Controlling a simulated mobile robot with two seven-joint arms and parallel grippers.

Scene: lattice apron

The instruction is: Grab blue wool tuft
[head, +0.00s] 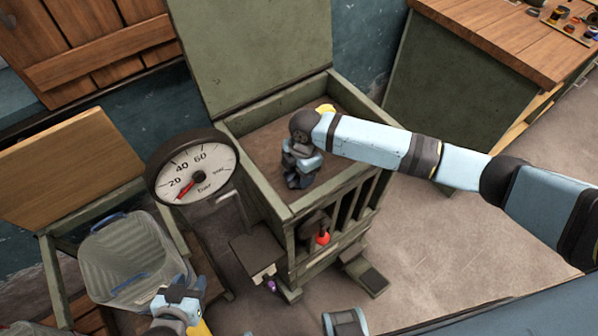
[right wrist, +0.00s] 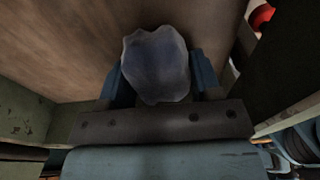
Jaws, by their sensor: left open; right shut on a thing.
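A rounded, lumpy greyish-blue tuft (right wrist: 155,65) sits between the fingers of my right gripper (right wrist: 160,85) in the right wrist view. The gripper is shut on it. In the head view my right gripper (head: 300,182) points down into the open green lattice box (head: 228,127), over its brown floor. The tuft is hidden there behind the gripper and wrist. My left gripper (head: 182,300) is open at the lower left, in front of a translucent bin and well apart from the box.
A round pressure gauge (head: 195,168) stands left of the box. The translucent bin (head: 130,262) with blue handles sits in an open crate. A red object (head: 323,238) shows at the box's slatted front. A wooden-topped bench (head: 500,35) stands at the upper right. Floor at right is clear.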

